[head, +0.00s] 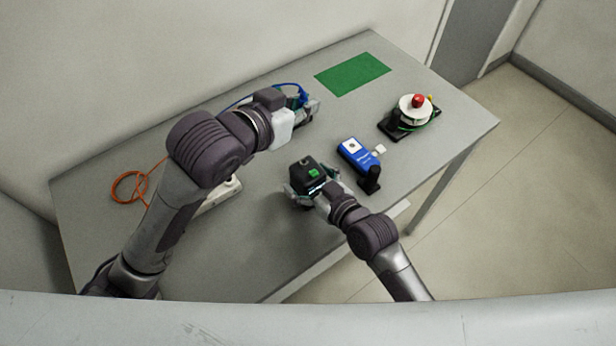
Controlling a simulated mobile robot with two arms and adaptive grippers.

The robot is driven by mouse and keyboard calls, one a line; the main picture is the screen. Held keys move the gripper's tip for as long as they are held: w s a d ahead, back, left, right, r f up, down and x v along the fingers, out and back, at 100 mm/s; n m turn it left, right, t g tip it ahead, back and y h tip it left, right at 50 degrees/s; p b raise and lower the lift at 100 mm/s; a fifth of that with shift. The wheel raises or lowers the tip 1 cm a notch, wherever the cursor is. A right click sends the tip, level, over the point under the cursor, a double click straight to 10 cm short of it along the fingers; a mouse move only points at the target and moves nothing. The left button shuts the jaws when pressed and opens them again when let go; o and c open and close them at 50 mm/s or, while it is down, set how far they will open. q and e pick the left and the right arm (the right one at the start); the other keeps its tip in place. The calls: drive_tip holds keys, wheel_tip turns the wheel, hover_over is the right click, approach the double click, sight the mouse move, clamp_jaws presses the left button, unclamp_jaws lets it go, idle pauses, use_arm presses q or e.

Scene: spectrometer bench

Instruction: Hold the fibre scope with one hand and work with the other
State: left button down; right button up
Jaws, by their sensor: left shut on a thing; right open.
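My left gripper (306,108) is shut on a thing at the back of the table. The gripper hides most of that thing, so I cannot tell what it is. A blue cable (290,86) loops beside it. My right gripper (312,186) is open, low over the middle of the table. A black box with a green patch (304,166) shows at its fingers; I cannot tell whether they touch it. A blue device with a white face (357,153) lies to the right. I cannot tell which of these is the fibre scope.
A white disc with a red knob (415,106) sits on a black base at right. A green mat (352,74) lies at the back. An orange cable (130,187) and a white strip (222,194) lie left.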

sight(302, 123)
drive_tip(key=c, duration=1.5)
use_arm(q)
drive_tip(key=shift+f, duration=2.1)
